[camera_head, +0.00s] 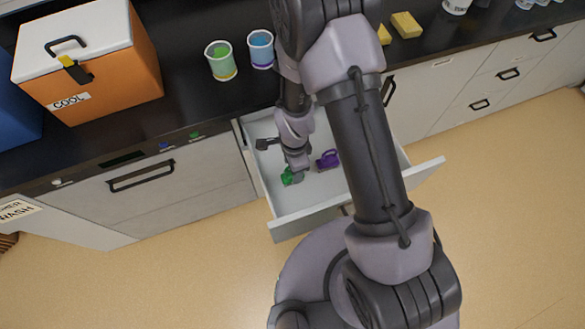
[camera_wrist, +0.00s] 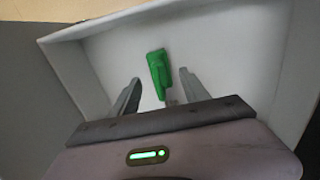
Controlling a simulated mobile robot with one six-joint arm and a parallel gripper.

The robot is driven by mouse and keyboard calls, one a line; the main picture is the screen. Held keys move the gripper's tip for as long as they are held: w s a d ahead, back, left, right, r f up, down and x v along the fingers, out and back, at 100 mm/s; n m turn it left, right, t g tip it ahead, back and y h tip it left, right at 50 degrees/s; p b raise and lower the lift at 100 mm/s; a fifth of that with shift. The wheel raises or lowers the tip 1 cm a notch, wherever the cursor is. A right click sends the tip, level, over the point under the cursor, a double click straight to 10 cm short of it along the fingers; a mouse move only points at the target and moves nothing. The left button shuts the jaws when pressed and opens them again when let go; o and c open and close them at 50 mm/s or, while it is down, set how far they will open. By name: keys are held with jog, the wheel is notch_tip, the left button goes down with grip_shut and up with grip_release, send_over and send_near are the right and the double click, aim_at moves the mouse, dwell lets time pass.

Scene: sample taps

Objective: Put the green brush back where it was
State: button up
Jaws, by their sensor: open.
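The green brush (camera_head: 287,176) lies in the open white drawer (camera_head: 290,214), near its front left part. In the wrist view the green brush (camera_wrist: 158,70) lies on the drawer floor, beyond and between the two fingertips. My gripper (camera_wrist: 157,85) is open, with clear space between each finger and the brush. In the head view my gripper (camera_head: 293,172) points down into the drawer beside the brush and partly hides it. A purple brush-like item (camera_head: 328,159) lies in the drawer to the right of the gripper.
The dark counter (camera_head: 190,105) above the drawer holds an orange cool box (camera_head: 115,75), two cups with green (camera_head: 220,61) and blue (camera_head: 261,50) contents, and yellow sponge-like blocks (camera_head: 406,25). Closed drawers flank the open one. The floor in front is clear.

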notch_tip(320, 180, up, 6)
jog(key=shift+d+r+p, duration=0.1)
jog(key=shift+p, duration=0.85)
notch_tip(320, 180, up, 18)
jog(key=w+d+n+t, duration=0.2)
jog(key=d+n, duration=0.1)
jog(key=s+d+r+n+t+y, duration=0.1)
jog(key=s+r+n+t, duration=0.1)
jog(key=s+r, duration=0.4)
jog(key=s+d+r+n+t, duration=0.1)
jog(key=s+r+n, duration=0.4)
jog(key=r, duration=0.6)
jog(key=shift+s+d+r+t+y, duration=0.4)
jog(key=shift+s+d, duration=0.35)
jog(key=shift+s, duration=0.4)
